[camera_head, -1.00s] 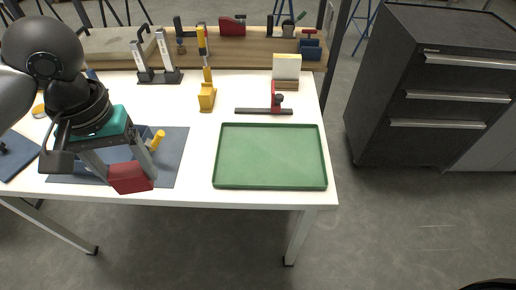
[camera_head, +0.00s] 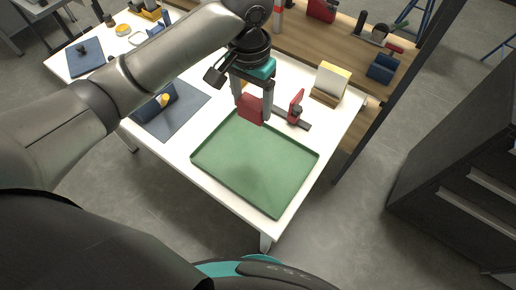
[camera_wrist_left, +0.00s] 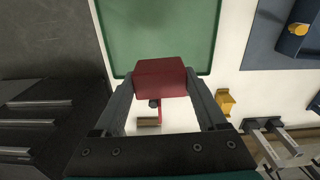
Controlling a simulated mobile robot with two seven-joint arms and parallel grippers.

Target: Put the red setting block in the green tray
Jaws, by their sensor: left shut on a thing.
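The red setting block (camera_head: 248,108) is held between the two fingers of my left gripper (camera_head: 254,106), which is shut on it. The block also shows large in the left wrist view (camera_wrist_left: 160,78), gripped at its sides. The green tray (camera_head: 255,163) lies flat and empty on the white table. In the head view the block is above the tray's far edge, and how high it is I cannot tell exactly. In the left wrist view the block covers part of the edge of the tray (camera_wrist_left: 160,35). My right gripper is not in view.
A red and dark tool (camera_head: 295,110) stands just beyond the tray, near a cream and brown block (camera_head: 331,82). A blue-grey mat (camera_head: 178,118) with a blue piece lies left of the tray. A dark drawer cabinet (camera_head: 460,180) stands at the right.

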